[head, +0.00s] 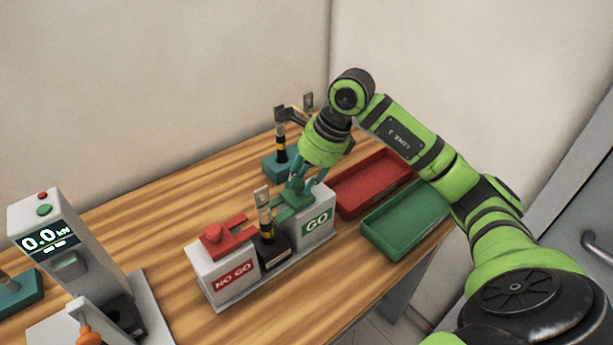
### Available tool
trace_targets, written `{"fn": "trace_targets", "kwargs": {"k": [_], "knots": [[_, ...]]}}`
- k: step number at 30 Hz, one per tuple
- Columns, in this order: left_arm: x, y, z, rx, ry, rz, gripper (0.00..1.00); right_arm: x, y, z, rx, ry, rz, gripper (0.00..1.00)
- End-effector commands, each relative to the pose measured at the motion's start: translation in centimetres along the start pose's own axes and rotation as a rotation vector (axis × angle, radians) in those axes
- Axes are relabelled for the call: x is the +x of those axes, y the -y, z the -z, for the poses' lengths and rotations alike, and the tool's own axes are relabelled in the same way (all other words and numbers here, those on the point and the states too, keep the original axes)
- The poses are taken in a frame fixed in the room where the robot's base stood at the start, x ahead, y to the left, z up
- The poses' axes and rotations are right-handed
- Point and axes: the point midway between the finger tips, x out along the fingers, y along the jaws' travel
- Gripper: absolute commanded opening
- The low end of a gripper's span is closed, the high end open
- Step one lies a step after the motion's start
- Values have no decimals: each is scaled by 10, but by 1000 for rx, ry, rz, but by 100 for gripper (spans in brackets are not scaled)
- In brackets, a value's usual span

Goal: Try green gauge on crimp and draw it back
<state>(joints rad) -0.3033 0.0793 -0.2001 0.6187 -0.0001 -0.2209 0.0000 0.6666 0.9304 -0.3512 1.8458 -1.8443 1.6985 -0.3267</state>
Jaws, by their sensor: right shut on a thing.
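The green gauge (294,200) is at the top of the white GO block (318,222). My right gripper (297,183) is shut on it from above. I cannot tell whether gauge and crimp touch. The red gauge (216,240) rests on the NO GO block (229,275) left of the crimp, with its fork pointing right. My left gripper is not in view.
A red tray (345,207) and a green tray (408,250) lie empty at the right. Another terminal stands in a teal holder (277,167) behind the GO block. A tester reading 0.0 kN (48,240) stands at the left. Bare wooden table (150,210) lies between.

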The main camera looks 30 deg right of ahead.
Motion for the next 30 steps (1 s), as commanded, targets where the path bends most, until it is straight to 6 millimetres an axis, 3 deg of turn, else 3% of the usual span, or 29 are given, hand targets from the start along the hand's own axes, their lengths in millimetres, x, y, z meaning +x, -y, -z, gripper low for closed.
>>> {"fn": "trace_targets", "kwargs": {"k": [2,3,4,5,17,20,30], "knots": [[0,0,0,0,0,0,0,0,0,0,0,0,-1,0],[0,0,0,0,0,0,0,0,0,0,0,0,-1,38],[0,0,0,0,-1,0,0,0,0,0,0,0,-1,50],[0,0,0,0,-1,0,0,0,0,0,0,0,-1,54],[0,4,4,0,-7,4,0,-6,1,0,0,0,1,54],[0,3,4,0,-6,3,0,-19,2,0,1,1,4,54],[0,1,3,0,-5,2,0,-90,2,0,1,2,5,54]]}}
